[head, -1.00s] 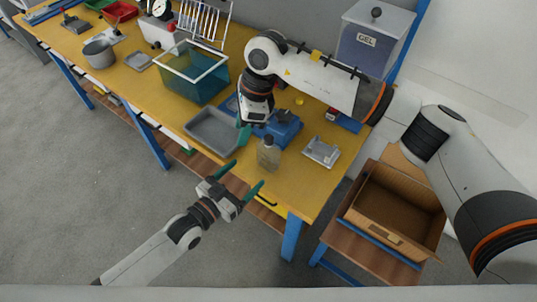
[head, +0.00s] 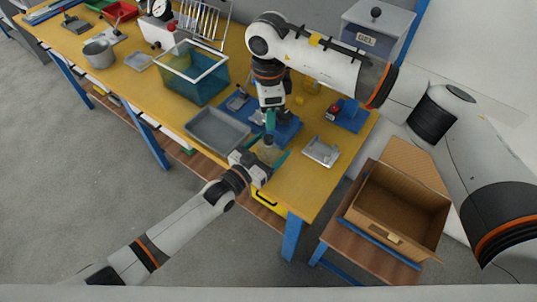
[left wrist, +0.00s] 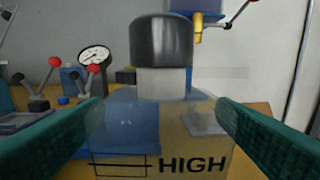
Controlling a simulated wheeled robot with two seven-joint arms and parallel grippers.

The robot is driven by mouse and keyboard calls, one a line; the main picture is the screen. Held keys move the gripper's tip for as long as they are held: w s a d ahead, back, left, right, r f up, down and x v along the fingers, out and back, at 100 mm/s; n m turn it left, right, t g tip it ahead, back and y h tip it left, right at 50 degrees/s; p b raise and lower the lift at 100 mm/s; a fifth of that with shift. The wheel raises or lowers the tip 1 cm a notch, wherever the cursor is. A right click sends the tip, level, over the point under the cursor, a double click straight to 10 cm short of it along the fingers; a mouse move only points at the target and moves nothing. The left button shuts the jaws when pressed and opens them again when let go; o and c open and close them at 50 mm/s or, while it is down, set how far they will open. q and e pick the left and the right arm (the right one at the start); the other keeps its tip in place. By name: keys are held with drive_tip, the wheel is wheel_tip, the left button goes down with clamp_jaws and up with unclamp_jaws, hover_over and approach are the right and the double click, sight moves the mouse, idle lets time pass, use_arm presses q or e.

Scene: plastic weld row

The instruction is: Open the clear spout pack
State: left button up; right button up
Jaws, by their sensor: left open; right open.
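The clear spout pack (head: 268,152) stands upright near the front edge of the yellow bench. In the left wrist view the pack (left wrist: 165,125) is see-through, with a black cap (left wrist: 161,42) on a pale neck and a "HIGH" line mark. My left gripper (head: 266,156) is open, with one green finger on each side of the pack. In the left wrist view its fingers (left wrist: 158,118) flank the body; contact cannot be told. My right gripper (head: 270,120) points down just above and behind the pack. The gap between its fingers is hard to see.
A grey tray (head: 217,131) lies left of the pack and a small metal tray (head: 321,151) lies right. Blue fixtures (head: 285,130) stand behind it. A glass tank (head: 192,72) is further left. An open cardboard box (head: 397,210) sits on a lower stand at right.

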sight(268, 137)
use_arm(q)
drive_tip(key=shift+w+d, duration=0.25)
drive_tip(key=c, duration=1.4)
drive_tip(key=shift+c, duration=0.4)
use_arm(e)
drive_tip(key=shift+o, duration=0.9)
wheel_tip(268, 137, up, 4)
drive_tip(key=n, duration=1.7)
wheel_tip(268, 137, down, 12)
drive_tip(key=shift+r, duration=0.1)
